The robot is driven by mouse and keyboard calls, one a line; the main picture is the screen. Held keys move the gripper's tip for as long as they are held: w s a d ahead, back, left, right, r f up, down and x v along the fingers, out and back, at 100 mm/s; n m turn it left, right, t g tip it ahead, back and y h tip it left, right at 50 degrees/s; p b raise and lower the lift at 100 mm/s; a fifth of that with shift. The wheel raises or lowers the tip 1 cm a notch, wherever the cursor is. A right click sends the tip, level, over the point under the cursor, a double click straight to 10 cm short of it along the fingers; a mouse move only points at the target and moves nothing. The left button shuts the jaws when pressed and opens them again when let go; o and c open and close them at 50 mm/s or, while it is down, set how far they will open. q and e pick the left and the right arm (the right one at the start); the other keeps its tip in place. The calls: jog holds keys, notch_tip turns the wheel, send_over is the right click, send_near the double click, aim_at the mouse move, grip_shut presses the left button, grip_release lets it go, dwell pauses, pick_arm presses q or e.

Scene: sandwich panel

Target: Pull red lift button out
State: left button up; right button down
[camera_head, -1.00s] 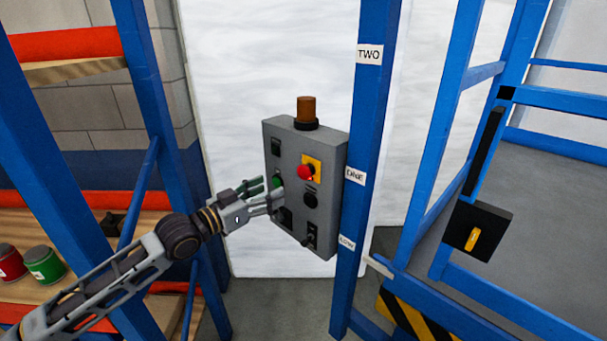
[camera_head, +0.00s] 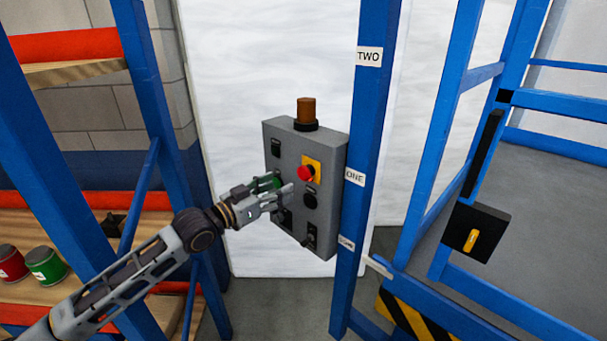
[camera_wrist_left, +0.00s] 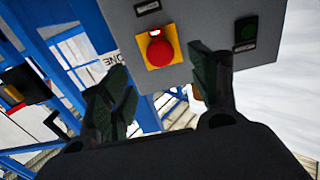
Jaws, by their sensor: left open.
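The red button (camera_head: 306,173) sits on a yellow square plate on the upper right of the front of a grey control box (camera_head: 325,160). It also shows in the left wrist view (camera_wrist_left: 160,52), where it lies beyond and between the two finger tips. My left gripper (camera_head: 280,190) is in front of the box, below and left of the red button, and does not hold it. In the left wrist view its fingers (camera_wrist_left: 158,85) are spread with nothing between them. The gripper hides part of the box's left side, including part of a green button. My right gripper is not in view.
An amber beacon (camera_head: 306,110) tops the box. A blue post (camera_head: 370,120) with floor labels stands just right of it. A blue railing with a black latch box (camera_head: 478,232) is further right. Shelves with paint cans (camera_head: 45,265) stand at left.

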aim_at(302, 176)
pick_arm(q)
jog(key=shift+p+x, duration=0.45)
jog(key=shift+x, duration=1.7)
jog(key=shift+p+x, duration=0.35)
jog(key=shift+x, duration=2.75)
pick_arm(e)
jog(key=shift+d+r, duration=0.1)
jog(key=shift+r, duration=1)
